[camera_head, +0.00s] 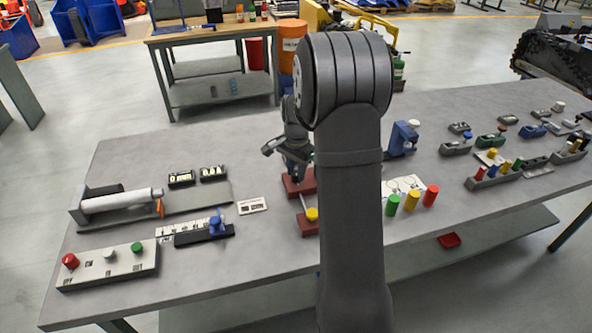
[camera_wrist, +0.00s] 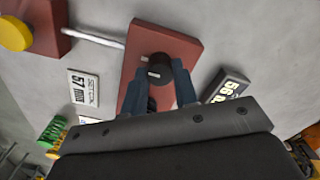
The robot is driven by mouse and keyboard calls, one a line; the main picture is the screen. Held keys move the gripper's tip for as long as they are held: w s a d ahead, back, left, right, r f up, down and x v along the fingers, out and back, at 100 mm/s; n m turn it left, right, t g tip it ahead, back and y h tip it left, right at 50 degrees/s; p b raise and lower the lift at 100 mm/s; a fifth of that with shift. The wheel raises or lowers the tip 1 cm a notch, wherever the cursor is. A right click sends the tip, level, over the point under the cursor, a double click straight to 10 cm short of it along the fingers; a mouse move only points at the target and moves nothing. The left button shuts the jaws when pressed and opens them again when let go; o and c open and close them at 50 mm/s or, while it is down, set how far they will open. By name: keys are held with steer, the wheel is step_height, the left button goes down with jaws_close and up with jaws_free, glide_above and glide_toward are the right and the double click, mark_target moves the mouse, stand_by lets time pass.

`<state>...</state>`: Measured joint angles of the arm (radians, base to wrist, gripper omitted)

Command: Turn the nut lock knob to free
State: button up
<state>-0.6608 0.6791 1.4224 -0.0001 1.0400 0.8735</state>
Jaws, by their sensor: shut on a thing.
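A dark round knob (camera_wrist: 160,66) with a small white mark sits on a dark red block (camera_wrist: 185,45) in the wrist view. My gripper (camera_wrist: 158,78) has its two blue-grey fingers on either side of this knob and is shut on it. In the head view my gripper (camera_head: 294,170) reaches down onto the rear red block (camera_head: 307,183); the knob is hidden there. A pale rod (camera_wrist: 95,40) joins this block to a second red block (camera_head: 308,230) with a yellow knob (camera_head: 312,214). I cannot read any lock or free label.
A card reading 57 mm (camera_wrist: 84,87) and a dark display (camera_wrist: 226,86) lie beside the block. Coloured cylinders (camera_head: 411,200) and a blue fixture (camera_head: 402,138) stand to the right. A roller fixture (camera_head: 120,200) and button box (camera_head: 108,265) stand left.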

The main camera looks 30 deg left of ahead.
mark_target(296, 173)
steer(key=o, duration=1)
step_height(296, 173, up, 18)
steer(key=shift+f, duration=0.25)
steer(key=shift+f, duration=0.1)
step_height(296, 173, down, 17)
steer(key=shift+f, duration=0.15)
stand_by(0.4)
